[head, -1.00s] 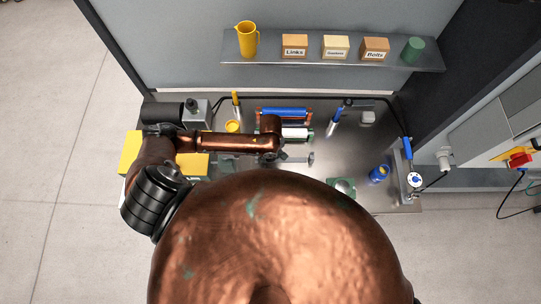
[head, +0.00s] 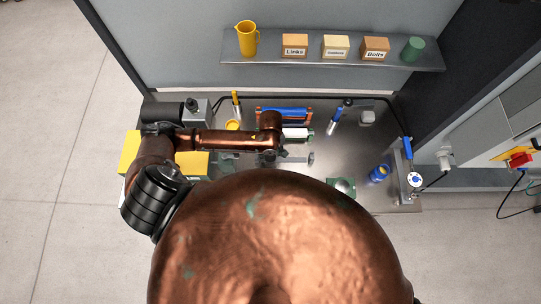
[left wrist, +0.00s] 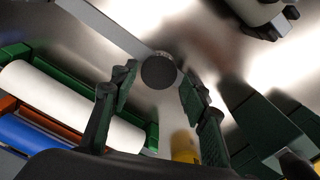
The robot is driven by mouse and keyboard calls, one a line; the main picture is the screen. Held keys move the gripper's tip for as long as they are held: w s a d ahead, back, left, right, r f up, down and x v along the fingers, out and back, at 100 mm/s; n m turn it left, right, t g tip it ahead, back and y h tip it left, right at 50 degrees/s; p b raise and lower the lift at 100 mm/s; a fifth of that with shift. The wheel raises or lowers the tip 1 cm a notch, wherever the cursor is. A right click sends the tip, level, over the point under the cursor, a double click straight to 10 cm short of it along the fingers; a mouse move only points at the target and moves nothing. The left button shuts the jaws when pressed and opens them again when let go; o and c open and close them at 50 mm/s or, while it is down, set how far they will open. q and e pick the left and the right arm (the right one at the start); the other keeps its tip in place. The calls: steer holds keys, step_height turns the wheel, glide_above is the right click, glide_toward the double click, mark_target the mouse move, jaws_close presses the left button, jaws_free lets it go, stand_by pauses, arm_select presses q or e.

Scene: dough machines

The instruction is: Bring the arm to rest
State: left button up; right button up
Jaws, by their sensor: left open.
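My left arm reaches in from the left over the metal workbench (head: 350,150) in the head view. Its gripper (head: 281,156) is small and partly hidden under the wrist there. In the left wrist view the gripper (left wrist: 157,88) has its two dark green fingers spread apart. A dark round knob (left wrist: 158,71) with a metal bar shows between and beyond the fingertips; I cannot tell how far below them it is. Nothing is visibly held. My right gripper is not in view.
Blue (head: 285,112) and white (head: 296,133) rollers lie close to my left wrist. Yellow blocks (head: 193,164) are at the left, a blue jar (head: 378,173) at the right. A shelf (head: 270,64) with a yellow jug and labelled boxes is behind.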

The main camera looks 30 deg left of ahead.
arm_select(q)
step_height(320, 180, up, 10)
steer(key=shift+f, duration=0.2)
